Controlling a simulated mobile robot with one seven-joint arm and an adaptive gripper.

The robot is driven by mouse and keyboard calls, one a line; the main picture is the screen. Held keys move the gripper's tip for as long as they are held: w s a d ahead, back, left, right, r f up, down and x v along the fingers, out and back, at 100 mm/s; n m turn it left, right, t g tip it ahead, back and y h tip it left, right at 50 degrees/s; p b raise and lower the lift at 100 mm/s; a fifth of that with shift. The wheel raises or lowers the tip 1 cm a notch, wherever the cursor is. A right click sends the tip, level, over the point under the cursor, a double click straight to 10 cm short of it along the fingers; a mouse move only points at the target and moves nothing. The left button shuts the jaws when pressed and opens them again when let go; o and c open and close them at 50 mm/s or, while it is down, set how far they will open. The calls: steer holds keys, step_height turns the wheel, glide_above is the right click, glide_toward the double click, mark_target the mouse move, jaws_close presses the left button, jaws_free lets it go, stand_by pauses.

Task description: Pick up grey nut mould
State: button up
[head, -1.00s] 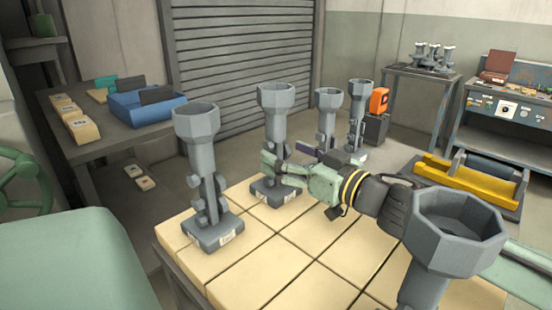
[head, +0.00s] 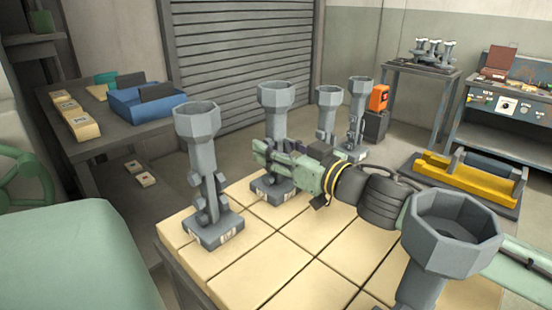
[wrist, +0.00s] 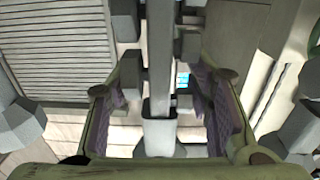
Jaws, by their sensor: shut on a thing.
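Several grey moulds with funnel-like cups on stems and square bases stand on the tan tiled tabletop (head: 285,240). My gripper (head: 268,154) is at the stem of the second mould from the left (head: 276,95), below its cup, and is shut on it. That mould is upright, and its base looks to be on or very near the tiles. In the wrist view its grey stem (wrist: 160,75) runs between my two finger pads (wrist: 162,105). My fingers hide part of the stem in the head view.
Another mould (head: 198,120) stands close on the left, two more (head: 326,100) (head: 360,90) stand behind, and a large one (head: 450,232) is at the front right. A side table with a blue tray (head: 147,101) is at the left.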

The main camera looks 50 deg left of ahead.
steer(key=c, duration=0.8)
steer(key=shift+c, duration=0.2)
steer(key=shift+r, duration=0.2)
